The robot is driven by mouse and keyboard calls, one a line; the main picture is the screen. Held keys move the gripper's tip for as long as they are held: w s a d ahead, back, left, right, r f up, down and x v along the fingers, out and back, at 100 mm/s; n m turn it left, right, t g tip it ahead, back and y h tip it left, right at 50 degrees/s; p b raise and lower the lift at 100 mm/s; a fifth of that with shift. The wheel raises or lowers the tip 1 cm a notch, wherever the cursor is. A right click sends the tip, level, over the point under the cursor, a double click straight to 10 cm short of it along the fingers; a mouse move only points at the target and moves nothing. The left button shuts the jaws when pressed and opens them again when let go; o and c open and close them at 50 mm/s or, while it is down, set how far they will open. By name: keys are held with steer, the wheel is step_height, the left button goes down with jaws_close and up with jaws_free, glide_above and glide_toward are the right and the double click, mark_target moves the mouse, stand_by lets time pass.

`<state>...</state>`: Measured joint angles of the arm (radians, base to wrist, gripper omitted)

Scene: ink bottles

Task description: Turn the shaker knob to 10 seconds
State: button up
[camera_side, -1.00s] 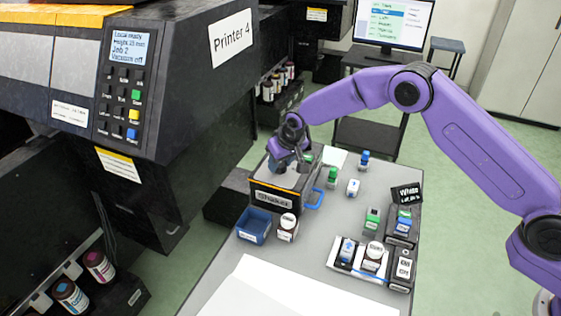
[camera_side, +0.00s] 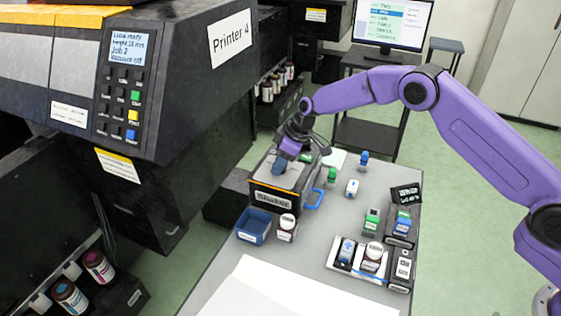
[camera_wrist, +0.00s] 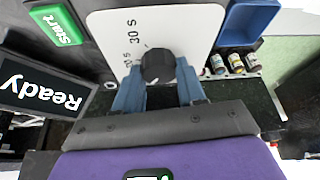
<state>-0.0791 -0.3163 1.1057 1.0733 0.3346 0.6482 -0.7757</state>
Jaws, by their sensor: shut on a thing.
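The shaker (camera_side: 275,200) is a dark box with a yellow stripe, a light top and a "Shaker" label, at the left back of the grey table. Its black round knob (camera_wrist: 157,65) sits on a white dial plate (camera_wrist: 190,25) in the wrist view. My gripper (camera_wrist: 158,76) is shut on the knob, with a blue finger on each side. A "30 s" mark shows above the knob; another mark at its upper left is partly cut off. I cannot tell which mark the knob points to. In the side view my gripper (camera_side: 281,164) hides the knob.
A green Start button (camera_wrist: 56,25) and a "Ready" display (camera_wrist: 42,97) are beside the dial. A blue bin (camera_side: 254,225) and a white-capped bottle (camera_side: 287,228) stand in front of the shaker. Several bottles and small blocks stand to the right. Printer 4 (camera_side: 190,90) is at the left.

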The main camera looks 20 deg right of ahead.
steer(key=shift+n, duration=0.3)
stand_by(0.4)
steer(key=o, duration=1.1)
steer(key=shift+c, duration=0.2)
steer(key=shift+r, duration=0.1)
steer(key=v, duration=1.7)
steer(key=shift+w+r, duration=0.15)
steer(key=shift+w, duration=0.05)
